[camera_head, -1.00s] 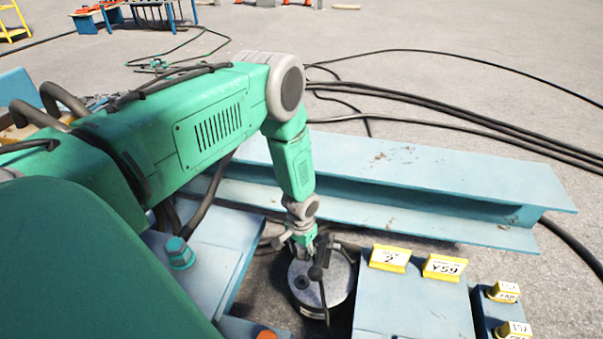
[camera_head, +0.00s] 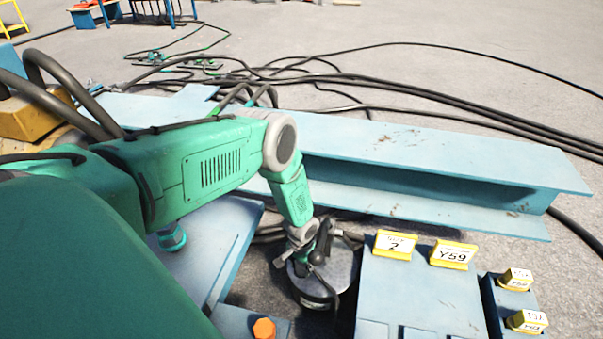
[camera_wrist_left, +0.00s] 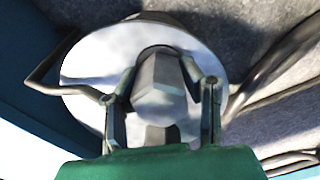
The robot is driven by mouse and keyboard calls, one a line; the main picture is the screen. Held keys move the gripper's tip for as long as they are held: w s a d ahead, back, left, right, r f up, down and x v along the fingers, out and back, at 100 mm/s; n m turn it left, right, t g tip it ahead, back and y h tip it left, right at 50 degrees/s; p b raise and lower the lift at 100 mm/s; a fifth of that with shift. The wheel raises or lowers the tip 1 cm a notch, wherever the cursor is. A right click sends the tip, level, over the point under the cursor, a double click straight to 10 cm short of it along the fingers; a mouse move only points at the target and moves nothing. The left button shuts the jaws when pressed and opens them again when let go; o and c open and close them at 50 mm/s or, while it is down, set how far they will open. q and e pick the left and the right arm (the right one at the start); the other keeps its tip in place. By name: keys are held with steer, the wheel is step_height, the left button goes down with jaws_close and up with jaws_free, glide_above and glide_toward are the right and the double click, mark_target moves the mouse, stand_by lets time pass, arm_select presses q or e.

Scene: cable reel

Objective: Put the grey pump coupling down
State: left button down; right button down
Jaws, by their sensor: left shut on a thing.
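My left gripper (camera_head: 298,255) reaches down over a round grey metal drum (camera_head: 335,270) that stands between the blue block on the left and the blue box on the right. In the left wrist view, my left gripper (camera_wrist_left: 162,110) has its two fingers on either side of a grey faceted piece, the pump coupling (camera_wrist_left: 162,85), and is shut on it. The drum's pale round top (camera_wrist_left: 90,65) shows right behind the coupling. I cannot tell whether the coupling touches it. In the head view the coupling is hard to make out. My right gripper is out of view.
A long blue steel beam (camera_head: 430,165) lies behind the drum. A blue box (camera_head: 415,290) with yellow tags stands to its right. Black cables (camera_head: 400,90) run over the floor behind. An orange cap (camera_head: 264,328) is near the front. Open floor lies at the back right.

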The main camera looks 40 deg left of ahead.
arm_select(q)
steer(key=c, duration=1)
jaws_free()
step_height(320, 180, up, 12)
steer(key=p, duration=0.5)
steer(key=shift+r+p, duration=0.1)
steer(key=shift+p, duration=0.2)
